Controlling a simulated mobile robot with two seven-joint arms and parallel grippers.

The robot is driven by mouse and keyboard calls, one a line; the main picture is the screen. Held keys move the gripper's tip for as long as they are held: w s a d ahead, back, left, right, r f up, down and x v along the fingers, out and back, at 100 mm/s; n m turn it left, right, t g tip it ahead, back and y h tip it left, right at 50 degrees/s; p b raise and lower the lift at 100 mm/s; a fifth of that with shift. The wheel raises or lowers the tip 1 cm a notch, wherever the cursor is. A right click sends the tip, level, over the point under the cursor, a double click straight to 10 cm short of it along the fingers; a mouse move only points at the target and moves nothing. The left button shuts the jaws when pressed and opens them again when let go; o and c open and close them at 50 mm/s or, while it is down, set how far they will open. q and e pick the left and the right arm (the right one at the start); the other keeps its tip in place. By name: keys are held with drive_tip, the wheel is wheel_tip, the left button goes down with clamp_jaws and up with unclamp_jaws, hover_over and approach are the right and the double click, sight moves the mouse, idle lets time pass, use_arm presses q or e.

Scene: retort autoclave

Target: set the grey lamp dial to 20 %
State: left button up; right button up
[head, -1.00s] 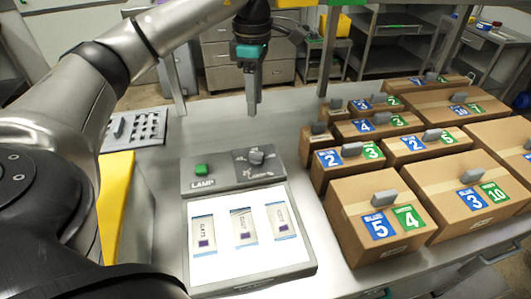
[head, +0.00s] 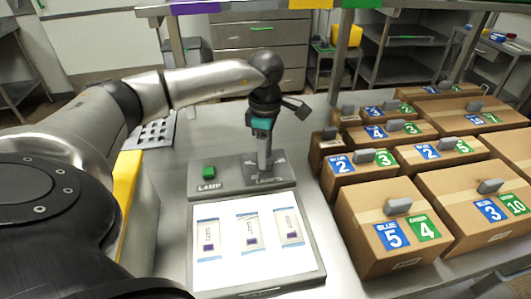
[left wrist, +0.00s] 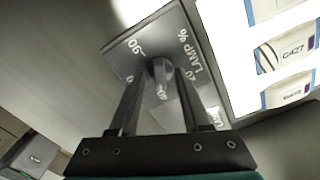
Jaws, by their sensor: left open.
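The grey lamp dial (left wrist: 160,72) sits on the grey panel of the lamp box (head: 228,182), at its right end. In the left wrist view the dial shows between my two fingers, with "LAMP %" and numbers printed around it. My left gripper (head: 264,170) points down over the dial and hides most of it in the head view. In the left wrist view its fingers (left wrist: 157,100) stand apart on either side of the dial; whether they touch it I cannot tell. The dial's exact setting cannot be read. My right gripper does not show.
A green button (head: 209,172) sits left on the lamp panel. The lit plate (head: 225,270) in front carries several labelled pouches. Cardboard boxes (head: 365,235) with blue and green number labels crowd the right side. A perforated tray (head: 153,132) lies at the back left.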

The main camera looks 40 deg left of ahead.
use_arm(q)
clamp_jaws()
idle(0.3)
idle(0.3)
